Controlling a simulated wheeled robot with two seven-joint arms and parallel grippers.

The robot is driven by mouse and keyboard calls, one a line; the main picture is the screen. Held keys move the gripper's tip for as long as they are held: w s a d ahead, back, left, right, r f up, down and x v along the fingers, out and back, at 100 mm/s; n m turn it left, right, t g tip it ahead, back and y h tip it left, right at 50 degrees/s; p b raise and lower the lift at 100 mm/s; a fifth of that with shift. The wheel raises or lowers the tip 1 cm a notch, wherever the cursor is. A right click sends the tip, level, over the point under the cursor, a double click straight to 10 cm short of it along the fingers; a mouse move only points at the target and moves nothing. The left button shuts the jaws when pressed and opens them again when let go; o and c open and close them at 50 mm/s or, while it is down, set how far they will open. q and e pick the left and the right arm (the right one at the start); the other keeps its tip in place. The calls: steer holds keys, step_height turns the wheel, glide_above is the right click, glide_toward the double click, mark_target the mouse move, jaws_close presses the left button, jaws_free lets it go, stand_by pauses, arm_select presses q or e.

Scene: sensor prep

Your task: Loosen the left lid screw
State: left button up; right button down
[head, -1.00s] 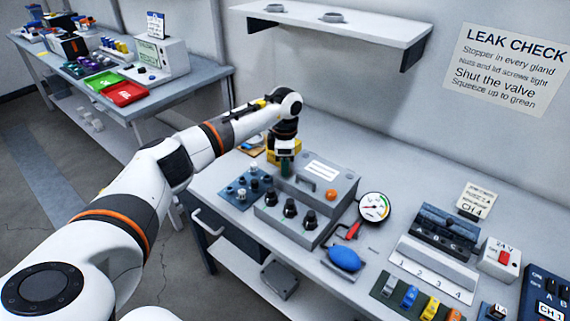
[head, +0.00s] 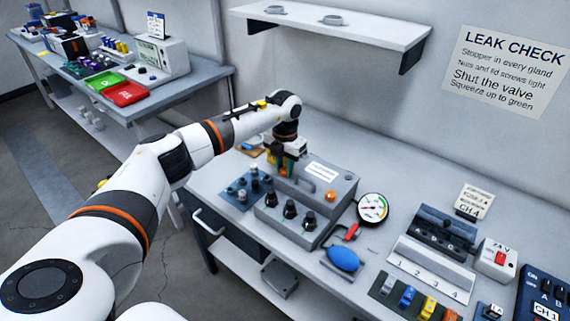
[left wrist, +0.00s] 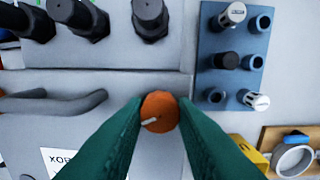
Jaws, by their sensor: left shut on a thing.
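The grey lidded box (head: 345,188) stands on the bench, with black glands (head: 290,209) along its front. The left lid screw (left wrist: 159,108) is a round orange knob with a pale mark across it, seen in the left wrist view. My left gripper (head: 286,172) reaches down over the left end of the lid. Its green fingers (left wrist: 158,118) are shut on the left lid screw, one on each side. In the head view the gripper mostly hides this screw. The other orange lid screw (head: 331,195) is clear of the gripper. My right gripper is out of view.
A blue holder (head: 236,192) with stoppers stands left of the box. A round gauge (head: 373,208), a red valve lever (head: 351,232) and a blue squeeze bulb (head: 343,259) are at its right. A shelf (head: 340,27) hangs above the bench.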

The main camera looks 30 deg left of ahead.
mark_target(285, 169)
arm_select(q)
steer(key=n+p, duration=0.1)
steer(key=n, duration=0.5)
steer(key=shift+r+n+p, duration=0.15)
steer(key=shift+n+p, duration=0.15)
steer(key=shift+p, duration=0.05)
steer(key=n+p, duration=0.1)
steer(key=n, duration=0.2)
steer(key=shift+n+p, duration=0.6)
steer(key=shift+n, duration=1.1)
steer(key=o, duration=1)
step_height(285, 169, up, 12)
steer(key=b, duration=0.2)
steer(key=shift+b, duration=0.4)
